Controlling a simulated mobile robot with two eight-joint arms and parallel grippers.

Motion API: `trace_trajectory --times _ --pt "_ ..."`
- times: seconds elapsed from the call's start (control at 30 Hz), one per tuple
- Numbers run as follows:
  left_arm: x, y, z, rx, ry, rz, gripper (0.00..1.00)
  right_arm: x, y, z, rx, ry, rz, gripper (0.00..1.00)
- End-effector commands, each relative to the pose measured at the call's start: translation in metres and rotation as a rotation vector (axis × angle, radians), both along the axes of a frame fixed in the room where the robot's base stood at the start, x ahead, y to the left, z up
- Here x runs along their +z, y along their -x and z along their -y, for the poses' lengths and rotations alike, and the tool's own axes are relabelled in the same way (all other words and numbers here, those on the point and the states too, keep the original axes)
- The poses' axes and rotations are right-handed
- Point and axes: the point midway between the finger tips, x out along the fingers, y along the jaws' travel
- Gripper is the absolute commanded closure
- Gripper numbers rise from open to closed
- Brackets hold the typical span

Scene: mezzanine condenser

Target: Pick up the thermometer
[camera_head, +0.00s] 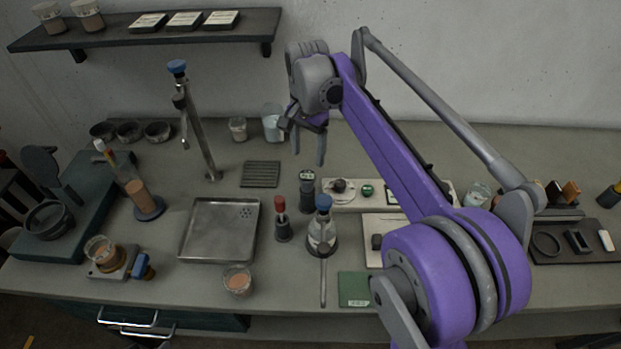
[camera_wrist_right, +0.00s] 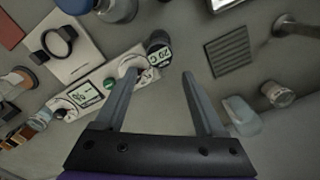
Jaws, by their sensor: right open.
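A small dark upright device with a pale display, which looks like the thermometer (camera_head: 306,180), stands on the bench just left of a pale instrument strip. In the right wrist view the thermometer (camera_wrist_right: 159,53) shows its display lying just beyond the fingertips, between their lines. My right gripper (camera_head: 308,155) is open and empty, with its fingers pointing down above and behind the thermometer. It also shows in the right wrist view (camera_wrist_right: 160,76), where the left fingertip overlaps the end of the strip. My left gripper is not in view.
The pale instrument strip (camera_head: 342,205) lies right of the thermometer. A red-capped bottle (camera_head: 282,222) and a blue-capped flask (camera_head: 322,238) stand in front of it. A dark ribbed mat (camera_head: 260,174) lies to its left. A beaker (camera_head: 271,122) stands behind. A metal tray (camera_head: 215,249) sits farther left.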

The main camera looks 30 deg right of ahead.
Motion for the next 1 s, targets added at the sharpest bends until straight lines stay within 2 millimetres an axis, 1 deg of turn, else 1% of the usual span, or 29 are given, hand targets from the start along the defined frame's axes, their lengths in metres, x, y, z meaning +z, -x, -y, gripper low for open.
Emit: trace_trajectory --times 0.03,0.1,0.2,0.37,0.47,0.6,0.7,0.8,0.97,1.0 --pt "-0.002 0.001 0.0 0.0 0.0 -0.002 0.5 -0.011 0.0 0.0 0.0 0.0 -0.001 0.28" --pt "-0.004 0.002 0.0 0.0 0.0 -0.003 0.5 -0.023 0.001 0.0 0.001 0.0 0.0 0.28" --pt "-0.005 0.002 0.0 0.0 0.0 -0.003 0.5 -0.035 0.0 0.0 0.001 0.0 0.0 0.28" --pt "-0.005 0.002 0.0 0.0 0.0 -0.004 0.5 -0.046 0.0 -0.001 0.001 0.0 0.0 0.28" --pt "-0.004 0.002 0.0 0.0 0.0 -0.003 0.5 -0.058 0.001 -0.002 0.001 0.0 0.0 0.28" --pt "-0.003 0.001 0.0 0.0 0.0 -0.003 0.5 -0.08 0.002 -0.003 0.002 0.0 0.0 0.28" --pt "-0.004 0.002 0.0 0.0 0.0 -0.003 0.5 -0.091 0.002 -0.003 0.001 0.0 0.0 0.28" --pt "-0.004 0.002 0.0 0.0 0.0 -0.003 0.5 -0.095 0.002 -0.003 0.001 0.0 0.0 0.28" --pt "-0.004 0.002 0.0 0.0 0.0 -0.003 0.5 -0.095 0.002 -0.003 0.001 0.0 0.0 0.28" --pt "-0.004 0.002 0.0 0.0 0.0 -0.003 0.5 -0.095 0.002 -0.003 0.001 0.0 0.0 0.3"
